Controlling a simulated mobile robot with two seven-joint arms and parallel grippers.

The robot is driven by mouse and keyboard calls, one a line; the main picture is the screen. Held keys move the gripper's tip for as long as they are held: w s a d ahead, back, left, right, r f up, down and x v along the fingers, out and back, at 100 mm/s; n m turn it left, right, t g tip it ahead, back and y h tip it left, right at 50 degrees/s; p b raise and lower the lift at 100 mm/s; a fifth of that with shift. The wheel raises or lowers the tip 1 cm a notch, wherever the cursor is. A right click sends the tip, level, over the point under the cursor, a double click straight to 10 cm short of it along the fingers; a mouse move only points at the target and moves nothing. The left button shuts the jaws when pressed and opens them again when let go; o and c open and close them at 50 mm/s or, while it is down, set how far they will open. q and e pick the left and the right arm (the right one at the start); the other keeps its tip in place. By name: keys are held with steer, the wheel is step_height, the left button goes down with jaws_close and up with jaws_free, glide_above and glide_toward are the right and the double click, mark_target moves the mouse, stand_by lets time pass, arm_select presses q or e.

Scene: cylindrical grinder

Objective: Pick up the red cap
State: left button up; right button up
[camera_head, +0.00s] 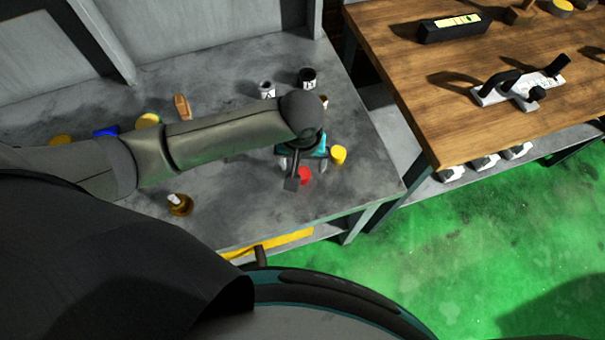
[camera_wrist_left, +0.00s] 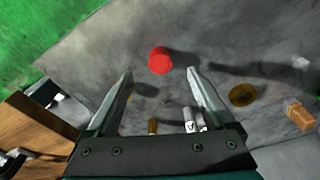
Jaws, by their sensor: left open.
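The red cap (camera_head: 304,176) lies on the grey table near its front right corner. In the left wrist view the red cap (camera_wrist_left: 160,61) shows just beyond the fingertips, roughly midway between them. My left gripper (camera_head: 291,182) is over the table beside the cap, and its fingers are spread and empty. The fingers also show in the left wrist view (camera_wrist_left: 160,78). The arm and wrist hide part of the table behind them. My right gripper is not in view.
A yellow cap (camera_head: 339,154) lies right of the gripper. White (camera_head: 267,89) and black (camera_head: 307,77) containers stand behind the arm. An amber bottle (camera_head: 180,205) stands to the left. A wooden table (camera_head: 480,90) is at the right. The grey table's front middle is clear.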

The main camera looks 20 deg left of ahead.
mark_target(302, 173)
arm_select(q)
steer(key=shift+f, duration=0.55)
steer(key=f, duration=0.2)
steer(key=w+f+b, duration=0.1)
steer(key=f, duration=0.2)
steer(key=shift+a+b, duration=0.15)
steer(key=shift+b, duration=0.15)
steer(key=shift+r, duration=0.1)
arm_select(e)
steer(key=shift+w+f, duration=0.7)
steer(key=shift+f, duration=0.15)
arm_select(q)
jaws_close()
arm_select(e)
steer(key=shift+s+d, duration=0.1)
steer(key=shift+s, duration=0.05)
